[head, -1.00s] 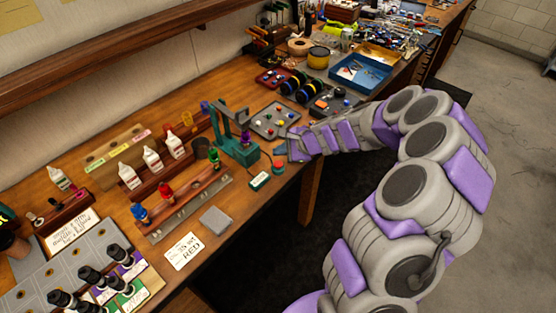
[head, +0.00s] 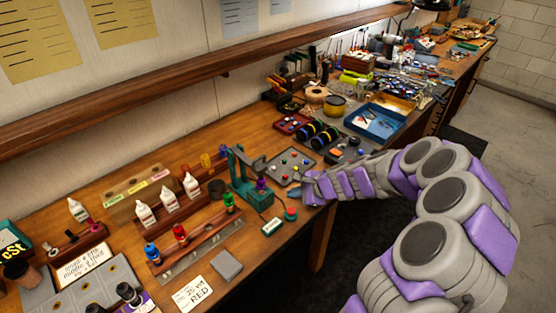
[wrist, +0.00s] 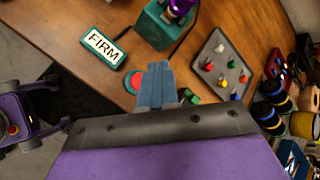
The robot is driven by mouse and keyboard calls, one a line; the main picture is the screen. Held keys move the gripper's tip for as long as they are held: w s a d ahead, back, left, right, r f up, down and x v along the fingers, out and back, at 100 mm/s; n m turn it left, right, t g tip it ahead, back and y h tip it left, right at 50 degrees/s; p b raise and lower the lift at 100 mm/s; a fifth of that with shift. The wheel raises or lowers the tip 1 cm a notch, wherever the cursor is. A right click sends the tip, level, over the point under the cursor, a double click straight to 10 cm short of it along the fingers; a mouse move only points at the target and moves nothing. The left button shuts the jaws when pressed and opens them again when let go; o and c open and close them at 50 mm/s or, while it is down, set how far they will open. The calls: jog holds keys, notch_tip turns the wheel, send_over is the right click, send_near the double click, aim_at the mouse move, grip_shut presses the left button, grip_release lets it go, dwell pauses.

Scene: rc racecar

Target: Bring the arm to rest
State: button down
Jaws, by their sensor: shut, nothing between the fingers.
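My arm, grey and purple, reaches from the lower right of the head view to the bench's front edge. My gripper (head: 308,188) is at its far end, beside the grey tray of coloured pieces. In the wrist view my gripper (wrist: 153,75) shows blue-grey fingers pressed together with nothing between them. Its tips overlap a red and teal round button (wrist: 135,80) in that view; I cannot tell whether they touch it. The button also shows in the head view (head: 291,214), just left of and below the gripper.
The wooden bench (head: 130,240) runs along the wall. The grey tray (head: 289,166) lies behind. A rack of shock-like parts (head: 200,240) is further left. Open floor is at right.

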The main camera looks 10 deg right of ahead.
jog(key=shift+s+a+r, duration=0.1)
jog(key=shift+a+r, duration=0.1)
jog(key=shift+r, duration=0.05)
jog(key=s+a+r+n+g, duration=0.2)
jog(key=s+a+r+n, duration=0.35)
jog(key=s, duration=0.35)
jog(key=s+a+r+n+g, duration=0.35)
jog(key=s+r+n, duration=0.2)
jog(key=s, duration=0.35)
jog(key=s+d+r+n+g+h, duration=0.1)
jog(key=s+d+n+h, duration=0.2)
jog(key=s, duration=0.8)
jog(key=s+d+n+g+h, duration=0.1)
jog(key=s+d+n+h, duration=0.2)
jog(key=s, duration=0.9)
jog(key=d, duration=0.2)
jog(key=shift+d+r+h, duration=0.4)
